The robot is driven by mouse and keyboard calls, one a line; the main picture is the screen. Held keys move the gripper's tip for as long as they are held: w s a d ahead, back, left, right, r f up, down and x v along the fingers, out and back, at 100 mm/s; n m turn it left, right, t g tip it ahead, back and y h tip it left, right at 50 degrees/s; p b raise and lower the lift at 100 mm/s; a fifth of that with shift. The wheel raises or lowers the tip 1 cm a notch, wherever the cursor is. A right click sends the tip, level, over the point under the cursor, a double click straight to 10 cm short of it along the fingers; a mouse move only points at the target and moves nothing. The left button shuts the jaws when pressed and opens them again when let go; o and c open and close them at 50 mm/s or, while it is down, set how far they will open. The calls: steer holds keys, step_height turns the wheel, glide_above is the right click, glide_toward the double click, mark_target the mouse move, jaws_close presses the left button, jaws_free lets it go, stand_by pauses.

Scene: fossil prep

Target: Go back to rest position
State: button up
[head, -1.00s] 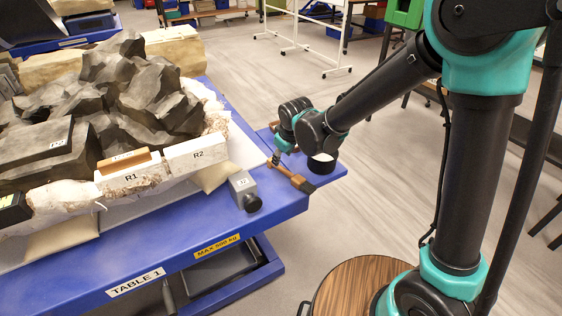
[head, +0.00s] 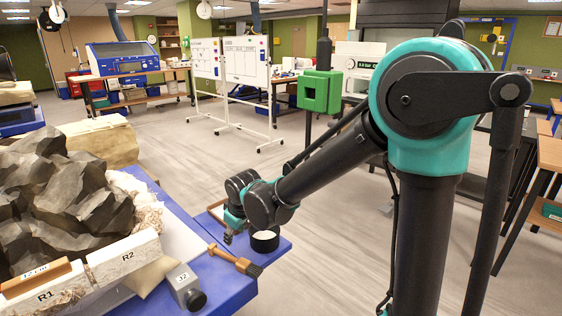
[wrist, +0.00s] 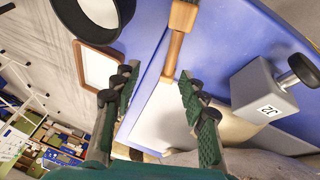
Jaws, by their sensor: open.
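My gripper (head: 230,236) hangs over the right end of the blue table, just above a wooden-handled brush (head: 236,261). In the wrist view my gripper (wrist: 158,76) has its two green-padded fingers spread with nothing between them. The brush handle (wrist: 174,52) lies ahead of the fingertips on the blue top, apart from them. My arm reaches down and left from its column at the right of the head view.
A black round pot (head: 265,241) stands close beside my gripper, near a wood-framed tray (wrist: 100,68). Dark rock (head: 60,200) and blocks R1 (head: 45,292) and R2 (head: 124,258) fill the left. Open floor lies beyond.

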steer(key=d+m+h, duration=0.1)
steer(key=d+m, duration=0.5)
steer(key=d, duration=1.8)
steer(key=s+d+f+m+h, duration=0.1)
steer(key=s+d+f+m, duration=0.1)
steer(key=s+d, duration=0.3)
steer(key=s+d+f+m, duration=0.2)
steer(key=s+d+m, duration=0.2)
steer(key=d, duration=0.6)
steer(key=shift+s+d+f+h, duration=0.2)
steer(key=shift+s+h, duration=0.2)
steer(key=shift+s, duration=0.4)
